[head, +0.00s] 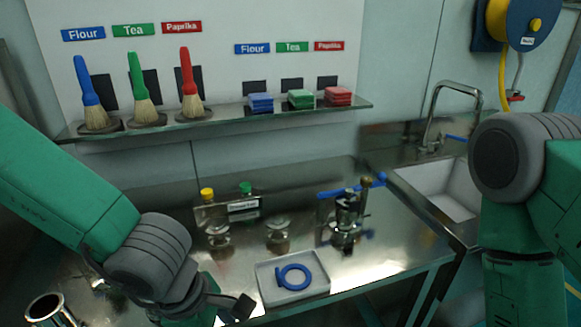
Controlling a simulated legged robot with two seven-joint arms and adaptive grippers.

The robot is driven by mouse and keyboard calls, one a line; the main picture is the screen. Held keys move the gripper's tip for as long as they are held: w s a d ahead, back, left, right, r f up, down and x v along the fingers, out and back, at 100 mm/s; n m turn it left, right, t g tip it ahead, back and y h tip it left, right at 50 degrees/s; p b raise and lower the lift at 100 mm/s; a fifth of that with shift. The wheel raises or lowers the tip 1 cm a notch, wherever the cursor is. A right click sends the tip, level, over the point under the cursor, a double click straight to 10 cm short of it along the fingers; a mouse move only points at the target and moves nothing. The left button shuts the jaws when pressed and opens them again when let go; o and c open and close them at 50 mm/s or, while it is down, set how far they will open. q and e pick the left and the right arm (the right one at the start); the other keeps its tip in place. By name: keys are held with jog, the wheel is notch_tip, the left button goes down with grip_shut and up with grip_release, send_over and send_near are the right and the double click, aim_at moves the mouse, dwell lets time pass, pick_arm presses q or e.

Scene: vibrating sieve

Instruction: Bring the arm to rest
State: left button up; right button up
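My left arm (75,190) comes in from the left, with its wrist low over the front left of the steel table. My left gripper (238,308) is partly in view at the bottom edge; its fingers are too cut off and dark to tell whether they are open or shut. My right arm (520,200) hangs at the right side, bent downward in front of the sink. My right gripper is outside the picture.
A steel table (385,270) carries a white tray (266,287) with a blue ring (293,277), a metal device (346,220) and glass jars. A metal cylinder (48,309) stands front left. A shelf (230,119) holds three brushes and coloured pads. A sink (437,190) is at right.

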pick_arm(q)
jog(key=s+a+f+m+y+b, duration=0.1)
jog(key=s+a+f+m+b, duration=0.1)
jog(key=s+a+f+m, duration=0.3)
jog(key=s+a+f+m+y+b, duration=0.1)
jog(key=s+a+f+m, duration=0.4)
jog(key=f, duration=0.6)
jog(key=s+a+f+m+b, duration=0.3)
jog(key=s+a+f+m, duration=0.1)
jog(key=a+f+m, duration=0.3)
notch_tip(320, 180, down, 2)
jog(key=shift+s+f+m+y, duration=0.1)
jog(key=shift+s+m+y, duration=0.3)
jog(key=shift+m, duration=0.4)
